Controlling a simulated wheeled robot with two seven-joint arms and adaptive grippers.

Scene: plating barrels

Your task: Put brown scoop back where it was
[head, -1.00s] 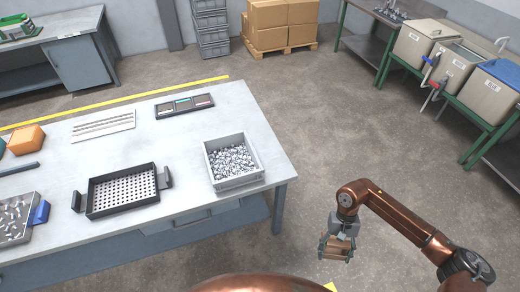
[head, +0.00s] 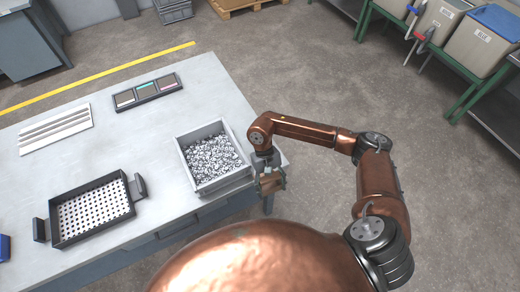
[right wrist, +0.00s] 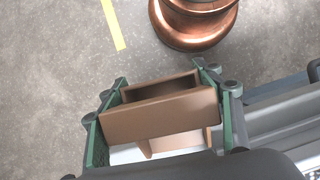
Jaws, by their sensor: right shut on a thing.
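The brown scoop (right wrist: 160,115) is between the green-padded fingers of my right gripper (right wrist: 165,105) in the right wrist view. The gripper is shut on it. In the head view my right gripper (head: 270,180) hangs beside the front right corner of the table, just right of the grey bin of metal parts. The scoop (head: 271,184) shows there as a small brown shape, partly hidden by the fingers. My left gripper is not in view.
The grey bin (head: 222,183) of small metal parts stands near the table's (head: 160,215) right edge. A black perforated tray (head: 62,238) is at left. A three-part case (head: 148,92) and a pale slatted plate (head: 55,130) lie behind. Free tabletop lies between them.

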